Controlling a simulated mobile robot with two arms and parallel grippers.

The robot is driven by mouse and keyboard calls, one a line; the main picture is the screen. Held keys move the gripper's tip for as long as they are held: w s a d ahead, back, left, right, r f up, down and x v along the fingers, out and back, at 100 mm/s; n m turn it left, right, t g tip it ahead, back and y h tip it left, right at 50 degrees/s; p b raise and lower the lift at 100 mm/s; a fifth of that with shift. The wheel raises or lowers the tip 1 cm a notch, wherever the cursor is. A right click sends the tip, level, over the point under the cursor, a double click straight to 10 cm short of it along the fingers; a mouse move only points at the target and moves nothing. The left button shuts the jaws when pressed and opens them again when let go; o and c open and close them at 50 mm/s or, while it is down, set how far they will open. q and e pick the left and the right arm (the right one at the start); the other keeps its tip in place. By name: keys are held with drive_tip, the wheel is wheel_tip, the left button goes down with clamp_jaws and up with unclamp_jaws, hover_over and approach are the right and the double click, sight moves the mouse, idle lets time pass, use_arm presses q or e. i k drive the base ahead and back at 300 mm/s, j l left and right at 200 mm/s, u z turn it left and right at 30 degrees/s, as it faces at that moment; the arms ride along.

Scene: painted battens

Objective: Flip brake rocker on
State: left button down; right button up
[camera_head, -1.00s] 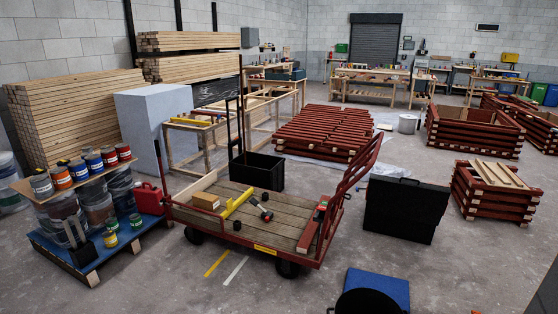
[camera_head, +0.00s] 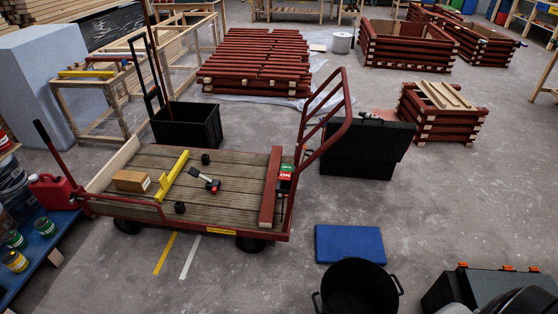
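A red platform cart (camera_head: 130,212) with a plank deck stands left of centre. On its right end, by the red push handle (camera_head: 326,148), is a small rocker-like part (camera_head: 286,172) with a green upper half and a red lower half with white marking. It is too small to tell which way it is tilted. Neither of my grippers can be made out in the head view.
On the deck are a cardboard box (camera_head: 131,181), a yellow level (camera_head: 171,176) and small black items. A black bin (camera_head: 187,127) stands behind it, a black case (camera_head: 365,150) to its right. A blue mat (camera_head: 349,243) and black bucket (camera_head: 358,290) lie in front.

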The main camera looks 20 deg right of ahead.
sight(286, 170)
drive_tip(key=i+j+z, duration=0.1)
drive_tip(key=i+z, duration=0.35)
drive_tip(key=i+j+z, duration=0.2)
drive_tip(key=i+z, duration=0.25)
drive_tip(key=i+j+z, duration=0.25)
drive_tip(key=z, duration=0.2)
drive_tip(key=i+j+z, duration=0.25)
drive_tip(key=j+z, duration=0.2)
drive_tip(key=i+j+z, duration=0.2)
drive_tip(key=j+z, duration=0.25)
drive_tip(key=j, duration=0.2)
